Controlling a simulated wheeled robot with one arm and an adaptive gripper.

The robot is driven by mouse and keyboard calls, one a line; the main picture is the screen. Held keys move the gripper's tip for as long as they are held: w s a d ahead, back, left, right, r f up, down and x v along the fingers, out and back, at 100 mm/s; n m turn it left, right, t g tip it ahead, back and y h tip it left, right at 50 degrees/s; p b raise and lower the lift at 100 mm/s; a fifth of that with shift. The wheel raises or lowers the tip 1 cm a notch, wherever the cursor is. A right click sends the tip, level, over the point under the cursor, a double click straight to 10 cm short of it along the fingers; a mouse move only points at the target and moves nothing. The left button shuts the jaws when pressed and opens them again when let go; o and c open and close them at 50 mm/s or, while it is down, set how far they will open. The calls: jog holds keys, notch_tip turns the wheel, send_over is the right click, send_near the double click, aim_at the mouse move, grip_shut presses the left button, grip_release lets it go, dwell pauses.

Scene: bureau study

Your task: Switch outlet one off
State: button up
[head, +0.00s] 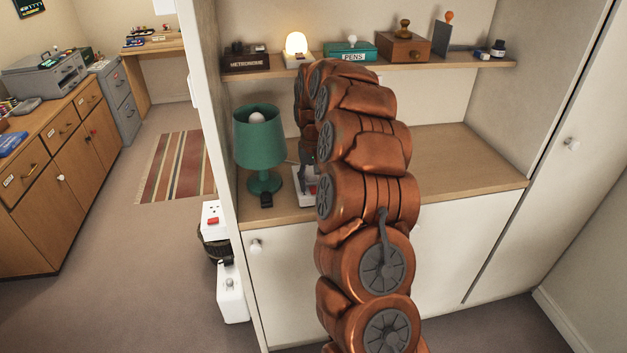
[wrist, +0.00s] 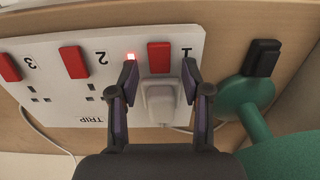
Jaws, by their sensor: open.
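The white power strip (wrist: 80,95) appears upside down in the wrist view, with outlets numbered 1, 2 and 3. Outlet one's red switch (wrist: 159,57) is beside a small lit red light (wrist: 130,56). A white plug (wrist: 160,101) sits in outlet one. Red switches for outlet two (wrist: 74,62) and outlet three (wrist: 9,67) are to the left. My gripper (wrist: 159,66) is open, its fingertips on either side of outlet one's switch and plug; contact cannot be told. In the head view my arm hides most of the strip (head: 303,199).
A green lamp (head: 259,136) stands left of the strip, its base (wrist: 243,96) close to my right finger in the wrist view. A black switch (wrist: 263,58) is beside it. A shelf (head: 375,66) with several items is above. The desktop (head: 460,160) at right is clear.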

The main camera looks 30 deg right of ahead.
grip_shut()
dwell(0.3)
jog(key=shift+f+b, duration=0.15)
jog(key=shift+b, duration=0.6)
jog(key=t+b, duration=0.1)
jog(key=b, duration=0.3)
jog(key=shift+s+t+h, duration=0.2)
jog(key=shift+t+h, duration=0.2)
jog(key=shift+a+b, duration=0.1)
jog(key=shift+b, duration=0.4)
jog(key=shift+s+r+t+h+b, duration=0.1)
jog(key=shift+r+t+h+b, duration=0.15)
jog(key=shift+t+b, duration=0.55)
grip_release()
